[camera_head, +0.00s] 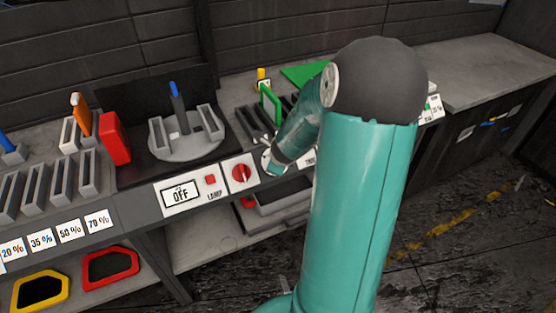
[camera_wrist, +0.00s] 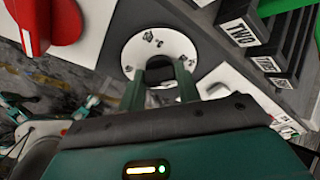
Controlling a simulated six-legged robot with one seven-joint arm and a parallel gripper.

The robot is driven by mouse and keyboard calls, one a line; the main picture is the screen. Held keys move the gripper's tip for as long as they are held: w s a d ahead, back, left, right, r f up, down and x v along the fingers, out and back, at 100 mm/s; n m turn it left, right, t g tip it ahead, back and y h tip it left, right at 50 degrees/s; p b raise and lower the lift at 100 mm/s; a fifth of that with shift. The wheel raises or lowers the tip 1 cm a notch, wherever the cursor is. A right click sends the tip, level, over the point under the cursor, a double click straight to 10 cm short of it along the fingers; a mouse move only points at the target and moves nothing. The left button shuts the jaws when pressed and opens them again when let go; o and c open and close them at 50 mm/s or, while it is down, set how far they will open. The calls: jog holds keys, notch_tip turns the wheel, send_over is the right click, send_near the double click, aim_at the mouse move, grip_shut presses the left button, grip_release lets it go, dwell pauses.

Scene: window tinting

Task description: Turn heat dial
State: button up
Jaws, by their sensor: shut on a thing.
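The heat dial is a black knob (camera_wrist: 160,70) on a white round face (camera_wrist: 142,46) with small dark marks, in the upper middle of the wrist view. My gripper (camera_wrist: 161,82) has its two green fingers on either side of the knob and is shut on it. The fingers and palm hide the lower part of the face, so the knob's setting cannot be read. In the head view my gripper (camera_head: 271,163) is at the front panel, just right of a red knob (camera_head: 241,173), and covers most of the dial.
Left of the red knob are a small red lamp button (camera_head: 210,179) and an OFF display (camera_head: 180,195). A round stand (camera_head: 188,146) with a blue-topped tool, a red block (camera_head: 114,139) and grey slotted holders are on the bench. A green frame (camera_head: 270,103) stands behind my wrist.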

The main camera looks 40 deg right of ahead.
jog(key=n, duration=0.4)
jog(key=shift+s+f+t+h, duration=0.1)
jog(key=shift+t+h, duration=0.2)
jog(key=shift+t, duration=0.1)
jog(key=n, duration=0.4)
jog(key=shift+a+n+t+h, duration=0.1)
jog(key=shift+n+t+h, duration=0.2)
jog(key=shift+n+t, duration=0.1)
jog(key=n+t, duration=0.1)
jog(key=n, duration=0.3)
jog(key=shift+s+f+n, duration=0.1)
jog(key=shift+n, duration=0.3)
jog(key=n+t, duration=0.1)
jog(key=n, duration=0.3)
jog(key=shift+n, duration=0.3)
jog(key=n+y, duration=0.1)
jog(key=n, duration=0.4)
jog(key=shift+d+t, duration=0.2)
jog(key=shift+t, duration=0.2)
jog(key=n+y, duration=0.1)
jog(key=n, duration=0.4)
jog(key=shift+s+d+t, duration=0.1)
jog(key=shift+t, duration=0.2)
jog(key=n+y, duration=0.1)
jog(key=n, duration=0.2)
jog(key=shift+n, duration=0.4)
jog(key=shift+n+y, duration=0.6)
jog(key=shift+n, duration=1.9)
